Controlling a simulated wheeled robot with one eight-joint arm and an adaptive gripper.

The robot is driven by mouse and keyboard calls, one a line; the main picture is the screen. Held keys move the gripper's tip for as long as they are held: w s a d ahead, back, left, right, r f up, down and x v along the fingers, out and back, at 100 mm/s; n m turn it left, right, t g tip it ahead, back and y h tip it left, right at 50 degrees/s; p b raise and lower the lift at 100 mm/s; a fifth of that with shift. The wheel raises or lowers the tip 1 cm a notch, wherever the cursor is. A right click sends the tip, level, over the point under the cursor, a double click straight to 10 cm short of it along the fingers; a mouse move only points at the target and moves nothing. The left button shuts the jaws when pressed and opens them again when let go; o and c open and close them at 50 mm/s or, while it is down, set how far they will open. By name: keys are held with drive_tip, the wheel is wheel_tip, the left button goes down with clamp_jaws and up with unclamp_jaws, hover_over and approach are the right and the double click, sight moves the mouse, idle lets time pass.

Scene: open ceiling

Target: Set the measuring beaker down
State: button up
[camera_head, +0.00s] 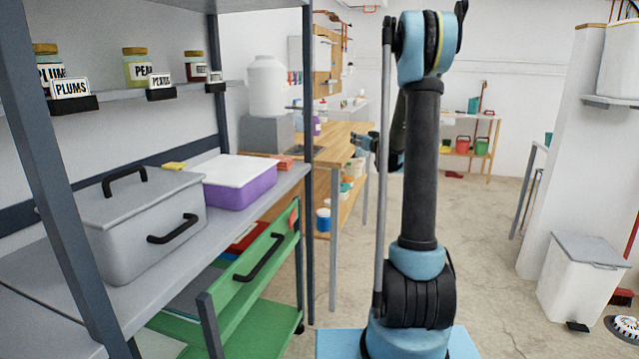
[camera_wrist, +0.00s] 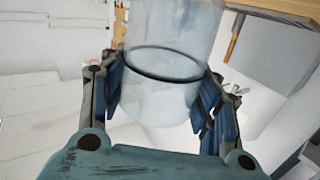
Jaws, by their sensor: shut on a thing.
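The measuring beaker (camera_wrist: 172,38) is a clear, pale cylinder with a dark ring around it in the wrist view. My gripper (camera_wrist: 160,92) is shut on it, with blue finger pads on both sides of its wall. The beaker runs out of the top of the wrist picture. In the head view my gripper (camera_head: 364,142) shows small beyond my upright arm, near the right end of a wooden workbench (camera_head: 345,130). I cannot make out the beaker there.
A grey metal shelf (camera_head: 60,262) at the left carries a grey lidded box (camera_head: 130,225) and a purple tub (camera_head: 240,190). A green cart (camera_head: 255,285) stands below. A white bin (camera_head: 583,285) stands at the right. Open floor (camera_head: 480,230) lies between.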

wheel_tip(320, 180, down, 14)
drive_tip(key=w+m+t+h, duration=0.1)
drive_tip(key=m+h, duration=0.1)
drive_tip(key=h, duration=0.2)
drive_tip(key=shift+w+a+m+h, duration=0.2)
drive_tip(key=shift+w+m+h, duration=0.1)
drive_tip(key=shift+m, duration=0.1)
drive_tip(key=shift+r, duration=0.15)
